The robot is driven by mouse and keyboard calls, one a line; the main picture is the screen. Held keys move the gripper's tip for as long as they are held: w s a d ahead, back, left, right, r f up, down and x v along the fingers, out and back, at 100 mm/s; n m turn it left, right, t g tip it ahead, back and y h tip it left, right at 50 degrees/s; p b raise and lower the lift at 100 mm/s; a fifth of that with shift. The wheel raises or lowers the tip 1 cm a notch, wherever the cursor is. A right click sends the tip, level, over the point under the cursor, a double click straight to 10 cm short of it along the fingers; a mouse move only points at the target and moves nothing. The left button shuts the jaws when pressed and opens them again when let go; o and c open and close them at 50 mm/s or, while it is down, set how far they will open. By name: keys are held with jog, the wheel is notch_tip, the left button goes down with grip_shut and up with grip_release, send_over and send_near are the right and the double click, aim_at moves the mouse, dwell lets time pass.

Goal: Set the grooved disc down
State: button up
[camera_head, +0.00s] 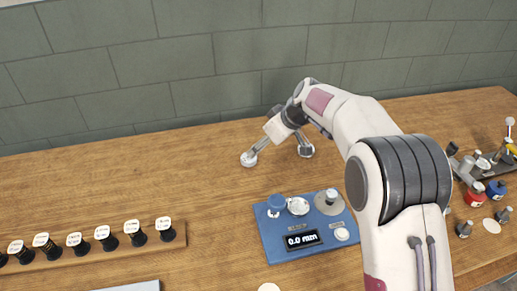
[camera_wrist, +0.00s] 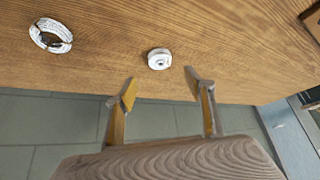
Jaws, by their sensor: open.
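A small white disc with a dark centre, which looks like the grooved disc (camera_wrist: 159,59), lies flat on the wooden table. In the head view the disc (camera_head: 249,159) is near the wall, by the tip of one finger. My gripper (camera_wrist: 160,88) is open, with nothing between its fingers. In the wrist view the disc shows just past the fingertips, apart from them. In the head view my gripper (camera_head: 279,146) is low over the back of the table. The groove is too small to make out.
A blue device (camera_head: 285,251) reading 0.0 mm stands in front. A wooden rack (camera_head: 110,257) of black pieces with white labelled tops is at left. Small parts, including a red one (camera_head: 475,198), crowd the right. The back-left table is clear.

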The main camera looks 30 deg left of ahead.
jog(key=v, duration=0.2)
jog(key=shift+d+r, duration=0.15)
jog(key=shift+r, duration=0.15)
jog(key=shift+d+r, duration=0.1)
dwell(0.7)
jog(key=s+d+r+m+t+h, duration=0.1)
jog(key=s+d+r+m, duration=0.1)
jog(key=d+r, duration=0.5)
jog(key=s+d+r+m+t, duration=0.1)
jog(key=s+d+r+m, duration=0.15)
jog(key=d, duration=0.85)
jog(key=s+d+r+m+t+h, duration=0.1)
jog(key=s+d+r+m, duration=0.1)
jog(key=d+r, duration=0.6)
jog(key=s+d+m+h, duration=0.1)
jog(key=s+d+m, duration=0.1)
jog(key=s+d, duration=0.45)
jog(key=s+d+m+h, duration=0.1)
jog(key=s+d+m, duration=0.25)
jog(key=d, duration=0.55)
jog(key=s+d+f+m+h, duration=0.1)
jog(key=s+d+f+m, duration=0.1)
jog(key=s+d, duration=0.3)
jog(key=s+d+f+m+t+h, duration=0.1)
jog(key=s+d+f, duration=0.3)
jog(key=s, duration=0.5)
jog(key=shift+d+m, duration=0.4)
